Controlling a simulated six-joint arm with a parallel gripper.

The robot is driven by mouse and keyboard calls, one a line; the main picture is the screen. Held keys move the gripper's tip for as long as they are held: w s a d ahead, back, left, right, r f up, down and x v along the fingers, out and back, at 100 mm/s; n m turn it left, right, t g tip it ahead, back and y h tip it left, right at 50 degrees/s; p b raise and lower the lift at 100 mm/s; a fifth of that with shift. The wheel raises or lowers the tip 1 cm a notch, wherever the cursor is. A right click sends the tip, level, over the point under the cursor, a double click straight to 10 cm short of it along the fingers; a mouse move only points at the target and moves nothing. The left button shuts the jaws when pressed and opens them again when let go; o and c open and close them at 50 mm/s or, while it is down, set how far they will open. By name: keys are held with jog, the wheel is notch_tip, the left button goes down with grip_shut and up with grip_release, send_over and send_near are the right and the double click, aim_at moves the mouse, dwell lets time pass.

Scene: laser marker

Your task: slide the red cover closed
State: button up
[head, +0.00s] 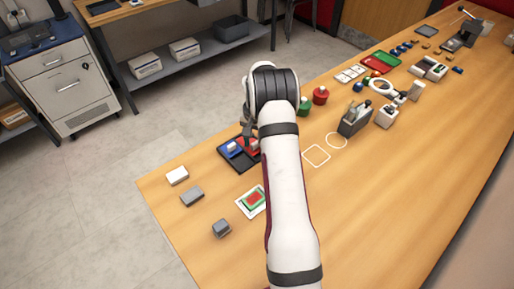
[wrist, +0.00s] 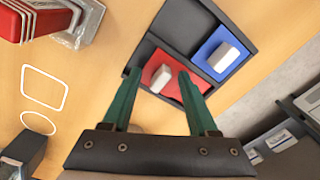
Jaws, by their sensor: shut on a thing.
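The red cover (wrist: 176,86) lies in a black two-lane tray (wrist: 228,100), with a pale grey block handle (wrist: 160,78) on it. My gripper (wrist: 158,73) is over the red cover, its two green fingers on either side of the handle, shut on it. A dark bare stretch of the lane (wrist: 160,52) shows beyond the red cover in the wrist view. In the head view the red cover (head: 248,148) is partly hidden by my gripper (head: 249,138) and arm.
A blue cover (wrist: 214,48) with a pale handle sits in the neighbouring lane. White and grey blocks (head: 177,175) lie to the tray's left in the head view. Red and green round pieces (head: 320,96) stand to the right. White outlines (wrist: 44,88) mark bare tabletop.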

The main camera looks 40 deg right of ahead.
jog(key=shift+w+d+f, duration=0.1)
jog(key=shift+w+f, duration=0.25)
jog(key=shift+w, duration=0.45)
jog(key=shift+w+d+f, duration=0.1)
jog(key=shift+w+f, duration=0.2)
jog(key=shift+w, duration=0.45)
jog(key=o, duration=0.6)
jog(key=shift+w+a+r, duration=0.1)
jog(key=shift+w+r, duration=0.05)
jog(key=shift+r, duration=1.7)
jog(key=shift+w+a+r, duration=0.1)
jog(key=shift+r, duration=1.7)
jog(key=s+a+r+n, duration=0.1)
jog(key=s+a+r, duration=0.4)
jog(key=a, duration=0.2)
jog(key=s+a+r+n+y, duration=0.1)
jog(key=s+a+r+n, duration=0.1)
jog(key=s+a+r, duration=0.35)
jog(key=s+a+r+n, duration=0.1)
jog(key=s+a+r, duration=0.4)
jog(key=a, duration=0.5)
jog(key=s+a+n, duration=0.1)
jog(key=s+a, duration=0.3)
jog(key=s, duration=0.4)
jog(key=s+a+f+n, duration=0.1)
jog(key=s+a, duration=0.3)
jog(key=s, duration=0.5)
jog(key=shift+f+y, duration=0.3)
jog(key=shift+y, duration=0.1)
